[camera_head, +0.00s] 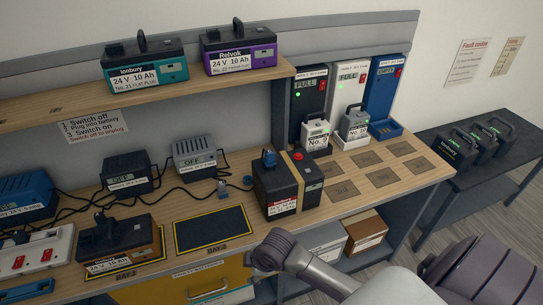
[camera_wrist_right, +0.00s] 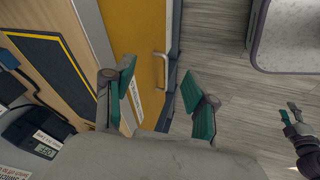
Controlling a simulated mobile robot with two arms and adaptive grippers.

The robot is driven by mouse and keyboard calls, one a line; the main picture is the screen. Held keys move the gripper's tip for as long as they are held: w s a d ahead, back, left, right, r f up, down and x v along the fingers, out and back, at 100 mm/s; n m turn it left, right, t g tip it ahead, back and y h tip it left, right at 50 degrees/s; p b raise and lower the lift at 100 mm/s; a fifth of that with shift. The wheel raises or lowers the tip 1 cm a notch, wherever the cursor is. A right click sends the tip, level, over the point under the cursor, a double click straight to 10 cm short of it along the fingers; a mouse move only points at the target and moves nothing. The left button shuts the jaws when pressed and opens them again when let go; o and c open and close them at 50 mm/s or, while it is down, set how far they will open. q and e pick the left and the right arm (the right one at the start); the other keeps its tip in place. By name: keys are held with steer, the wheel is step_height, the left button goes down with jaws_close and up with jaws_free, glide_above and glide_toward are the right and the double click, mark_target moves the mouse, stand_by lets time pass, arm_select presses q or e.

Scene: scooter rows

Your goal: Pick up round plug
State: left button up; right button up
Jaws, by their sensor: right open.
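Two small blue plug-like pieces lie on the bench behind the black mat in the head view. One is a blue plug (camera_head: 222,188) by the cables; the other is a short, rounder piece (camera_head: 248,180). They are too small for me to tell which is the round plug. My right gripper (camera_wrist_right: 163,103) is open and empty in the wrist view, in front of the bench near the yellow drawer. The head view shows my right arm but not its fingers. My left gripper (camera_wrist_right: 289,113) shows small at the wrist view's right edge, over the floor, away from the bench.
Another battery (camera_head: 120,241) sits on the left mat. Chargers (camera_head: 128,173) and cables crowd the back. The yellow drawer (camera_wrist_right: 136,50) has a protruding handle. Marked squares at right are empty.

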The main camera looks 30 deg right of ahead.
steer(key=w+r+n, duration=0.5)
steer(key=w+r, duration=0.1)
steer(key=n+h+p, duration=0.1)
steer(key=n+h, duration=0.2)
steer(key=n, duration=1.3)
glide_toward(270, 152)
steer(key=p+x, duration=0.1)
steer(key=x, duration=0.4)
steer(key=shift+w+d+f, duration=0.1)
steer(key=shift+d+f, duration=0.1)
steer(key=shift+f, duration=0.2)
steer(key=p+x, duration=0.1)
steer(key=x, duration=0.1)
steer(key=p+x, duration=0.1)
steer(key=x, duration=0.1)
steer(key=shift+a, duration=0.2)
steer(key=shift+w+d+f, duration=0.1)
steer(key=shift+w+f, duration=0.2)
steer(key=shift+f, duration=0.3)
arm_select(q)
steer(key=r, duration=0.4)
steer(key=shift+a+r, duration=0.25)
steer(key=shift+a, duration=0.05)
arm_select(e)
jaws_close()
